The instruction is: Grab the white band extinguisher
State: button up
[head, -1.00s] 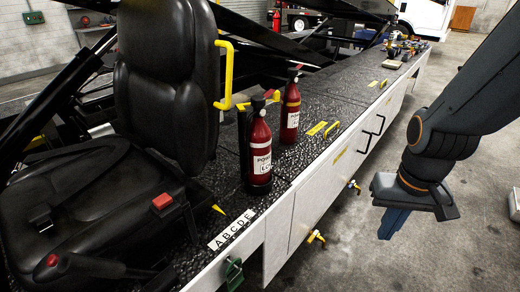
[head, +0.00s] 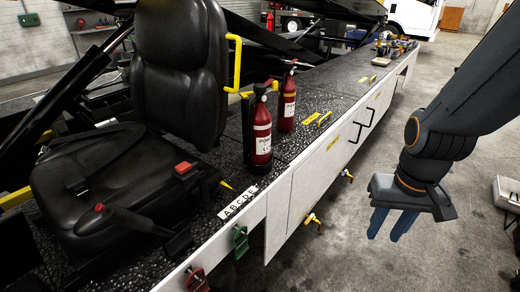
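Two red fire extinguishers stand upright on the black textured deck beside the seat. The nearer extinguisher (head: 261,132) has a white label and what looks like a pale band above it. The farther extinguisher (head: 286,105) has a white label and a yellowish band near its top. My gripper (head: 390,224) hangs to the right of the deck, over the concrete floor, apart from both extinguishers. Its two blue fingers point down with a gap between them, and nothing is held.
A black seat (head: 180,75) with a yellow handle (head: 236,62) stands left of the extinguishers. Yellow valves (head: 313,221) and black handles stick out from the white side panel (head: 300,190). Several small items lie at the deck's far end. The floor around my gripper is clear.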

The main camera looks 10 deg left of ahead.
aim_at(259, 122)
jog(key=z, duration=1)
jog(key=i, duration=0.9)
jog(key=u, duration=1.4)
